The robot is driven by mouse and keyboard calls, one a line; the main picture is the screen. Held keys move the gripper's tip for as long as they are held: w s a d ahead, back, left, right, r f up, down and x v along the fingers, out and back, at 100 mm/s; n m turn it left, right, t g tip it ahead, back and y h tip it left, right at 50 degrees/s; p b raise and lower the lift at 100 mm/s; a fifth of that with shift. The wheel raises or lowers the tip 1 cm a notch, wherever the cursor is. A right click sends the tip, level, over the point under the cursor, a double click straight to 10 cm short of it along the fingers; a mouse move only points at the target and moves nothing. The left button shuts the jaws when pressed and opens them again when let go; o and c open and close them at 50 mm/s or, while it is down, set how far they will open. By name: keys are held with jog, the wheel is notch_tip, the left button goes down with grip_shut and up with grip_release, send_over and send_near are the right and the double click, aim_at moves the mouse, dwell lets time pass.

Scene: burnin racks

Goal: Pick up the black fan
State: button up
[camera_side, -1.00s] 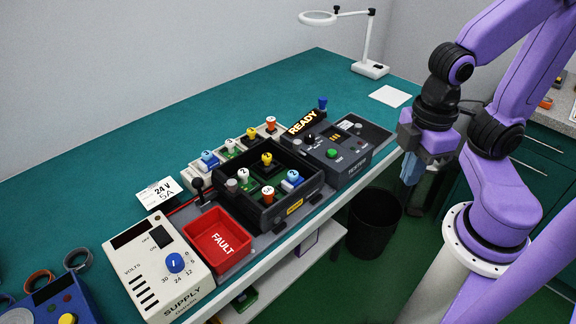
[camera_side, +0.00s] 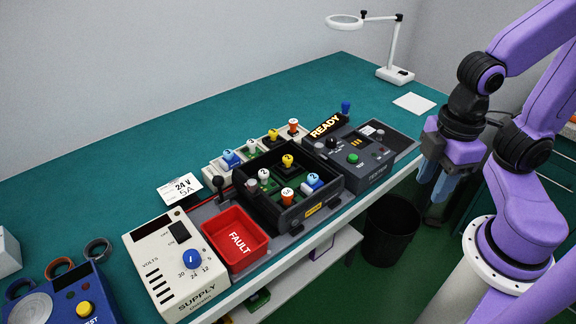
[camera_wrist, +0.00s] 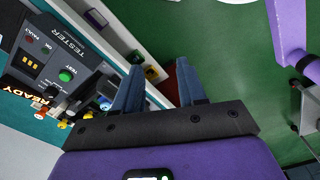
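I cannot pick out a black fan for certain in either view. A black open rack (camera_side: 253,215) on the bench holds several small parts with white, yellow, orange and blue knobs. Its walls hide some of their bodies. My gripper (camera_side: 432,198) hangs off the front edge of the bench, to the right of the rack and clear of it. Its two blue fingers point down. In the wrist view the gripper (camera_wrist: 159,70) has its fingers spread apart, with nothing held between them.
A grey tester (camera_side: 372,165) with a READY sign (camera_side: 325,127) stands right of the rack. A red FAULT tray (camera_side: 232,257) and a supply box (camera_side: 165,262) stand left. A black bin (camera_side: 390,232) is below the bench edge.

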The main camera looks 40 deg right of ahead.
notch_tip(320, 180, up, 4)
jog(key=m, duration=3.1)
send_over(288, 157)
notch_tip(288, 157, down, 12)
jog(key=shift+w+a+r, duration=0.1)
jog(key=shift+w+r, duration=0.05)
jog(key=shift+r, duration=0.1)
jog(key=shift+s+f, duration=0.2)
jog(key=shift+f, duration=2.55)
grip_shut()
